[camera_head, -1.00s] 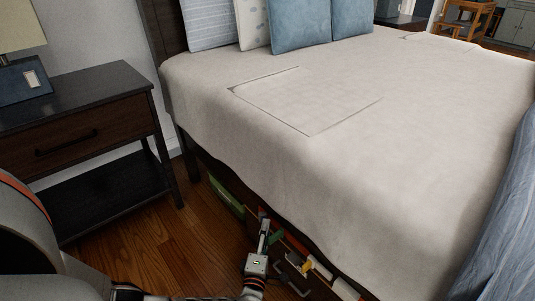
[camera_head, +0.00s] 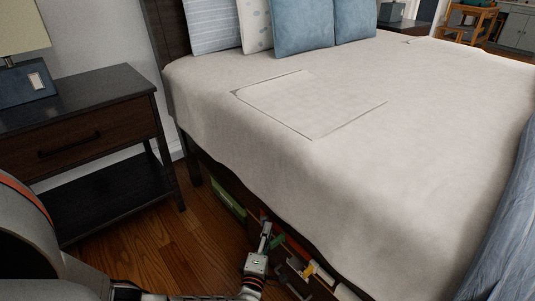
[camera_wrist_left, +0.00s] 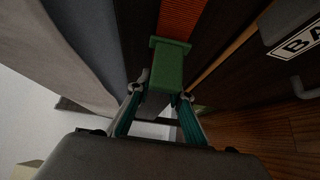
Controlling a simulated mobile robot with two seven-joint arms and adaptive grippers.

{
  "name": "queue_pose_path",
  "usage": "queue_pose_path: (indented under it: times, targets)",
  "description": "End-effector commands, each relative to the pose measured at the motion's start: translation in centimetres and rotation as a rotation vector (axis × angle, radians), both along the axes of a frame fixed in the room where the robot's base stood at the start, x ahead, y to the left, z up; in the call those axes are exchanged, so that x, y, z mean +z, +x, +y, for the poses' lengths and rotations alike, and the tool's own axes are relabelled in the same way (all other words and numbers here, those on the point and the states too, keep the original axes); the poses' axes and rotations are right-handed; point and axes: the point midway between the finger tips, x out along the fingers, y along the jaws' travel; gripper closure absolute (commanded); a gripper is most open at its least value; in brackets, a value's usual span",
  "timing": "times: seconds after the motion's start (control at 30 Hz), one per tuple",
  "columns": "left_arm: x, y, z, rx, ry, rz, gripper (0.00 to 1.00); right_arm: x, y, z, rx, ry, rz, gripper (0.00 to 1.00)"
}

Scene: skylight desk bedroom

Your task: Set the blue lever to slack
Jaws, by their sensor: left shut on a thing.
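My left gripper (camera_head: 267,233) reaches under the bed's side edge, among small coloured parts there. In the left wrist view its two fingers (camera_wrist_left: 160,88) are shut on a green handle-like piece (camera_wrist_left: 168,66) with a wider flat end. The green piece (camera_head: 277,241) also shows beside the fingers in the head view. I cannot make out a blue lever in either view. My right gripper is not in view.
The bed (camera_head: 300,160) overhangs the work area. An orange ribbed strip (camera_wrist_left: 182,17) lies beyond the green piece. A partly visible label (camera_wrist_left: 298,38) and a grey pull handle (camera_wrist_left: 303,92) are at right. A nightstand (camera_head: 85,125) stands left; wood floor (camera_head: 165,250) is clear between.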

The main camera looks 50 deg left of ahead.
Motion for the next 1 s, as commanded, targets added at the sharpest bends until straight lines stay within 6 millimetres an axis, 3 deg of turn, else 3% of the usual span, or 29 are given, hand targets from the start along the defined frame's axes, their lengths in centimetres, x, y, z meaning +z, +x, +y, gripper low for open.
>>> queue_pose_path:
  times: [1.0]
  targets:
    - [-0.1,-2.3,3.7,-0.805,0.005,0.005,1.00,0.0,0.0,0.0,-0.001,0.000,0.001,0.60]
